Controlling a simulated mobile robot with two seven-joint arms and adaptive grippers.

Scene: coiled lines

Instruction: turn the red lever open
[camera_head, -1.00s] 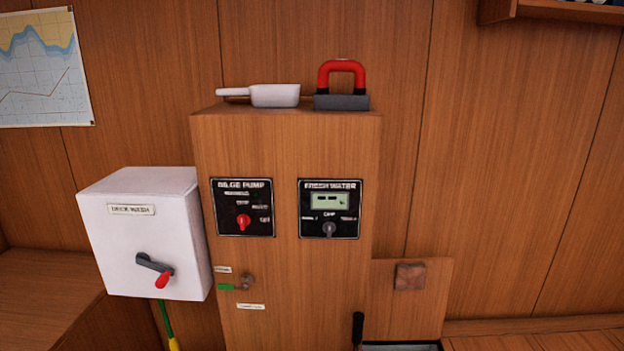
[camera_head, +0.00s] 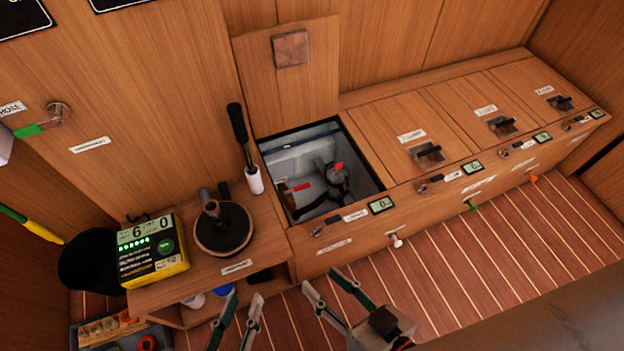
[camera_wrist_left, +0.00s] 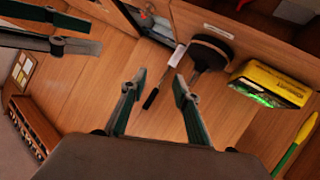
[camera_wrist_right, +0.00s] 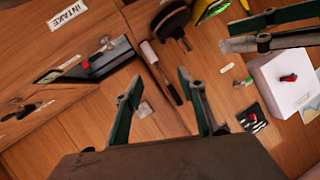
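A small red lever (camera_head: 302,187) shows inside an open locker hatch (camera_head: 375,160), low on its left side near a brass-coloured fitting. A second red part (camera_head: 338,166) sits on dark hardware to its right; I cannot tell whether it is also a lever. My left gripper (camera_head: 241,306) is open and empty, in front of the cabinet. My right gripper (camera_head: 325,283) is open and empty, below and in front of the hatch, apart from both red parts. Both grippers' fingers also show spread in their wrist views, the left (camera_wrist_left: 158,80) and the right (camera_wrist_right: 160,80).
The hatch lid (camera_head: 290,90) stands upright behind the opening. A black-handled lever with a white base (camera_head: 254,180) stands at its left. A round dark plunger-like thing (camera_head: 223,230) and a yellow meter (camera_head: 150,250) are on the left ledge. Closed lids (camera_head: 420,130) run right.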

